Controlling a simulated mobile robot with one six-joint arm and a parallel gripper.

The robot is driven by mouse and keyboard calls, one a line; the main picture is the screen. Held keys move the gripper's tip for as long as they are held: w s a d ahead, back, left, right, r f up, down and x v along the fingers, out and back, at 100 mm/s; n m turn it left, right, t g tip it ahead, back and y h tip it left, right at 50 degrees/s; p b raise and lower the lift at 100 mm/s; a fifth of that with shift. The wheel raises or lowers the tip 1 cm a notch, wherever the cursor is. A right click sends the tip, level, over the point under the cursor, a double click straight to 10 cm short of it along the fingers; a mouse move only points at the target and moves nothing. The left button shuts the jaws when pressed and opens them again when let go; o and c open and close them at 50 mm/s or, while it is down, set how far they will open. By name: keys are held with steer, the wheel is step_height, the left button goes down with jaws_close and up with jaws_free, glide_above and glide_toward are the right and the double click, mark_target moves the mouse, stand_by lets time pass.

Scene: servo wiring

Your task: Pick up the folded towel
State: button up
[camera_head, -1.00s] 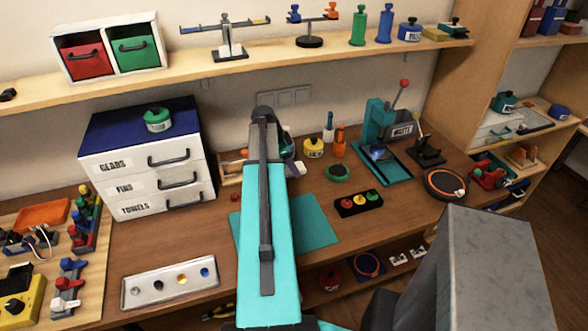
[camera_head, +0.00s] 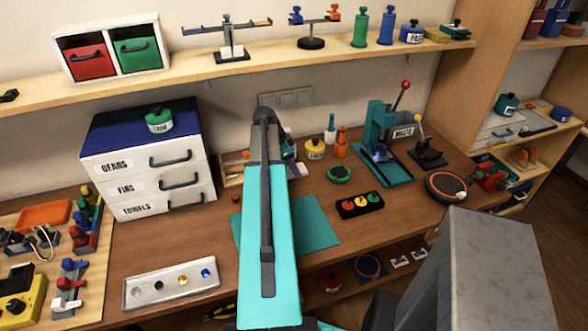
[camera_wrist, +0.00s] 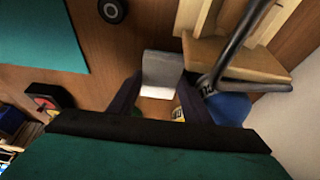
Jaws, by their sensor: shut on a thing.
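In the wrist view, my gripper (camera_wrist: 160,98) is shut on a small grey thing with a pale lower face, which I take to be the folded towel (camera_wrist: 162,68). It sits between the two dark fingers, over the brown worktop. I cannot tell whether it still touches the worktop. In the head view, my own arm hides both the gripper and the towel.
A teal mat (camera_head: 315,228) lies beside the arm. In the wrist view, a wooden piece (camera_wrist: 235,60), a dark bar and a blue thing (camera_wrist: 232,108) are close to the right finger.

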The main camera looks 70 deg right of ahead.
steer(key=shift+r, duration=0.15)
steer(key=shift+r+b, duration=0.9)
steer(key=shift+r, duration=0.45)
steer(key=shift+a+r, duration=0.15)
steer(key=shift+r, duration=0.05)
steer(key=s+a+b, duration=0.1)
steer(key=s+a, duration=0.1)
steer(key=a, duration=0.3)
steer(key=s+a+r+b, duration=0.1)
steer(key=s+a+b, duration=0.1)
steer(key=a, duration=0.2)
steer(key=s+a+b, duration=0.1)
steer(key=s+a, duration=0.1)
steer(key=a, duration=0.3)
steer(key=shift+a+r, duration=0.25)
steer(key=shift+a, duration=0.05)
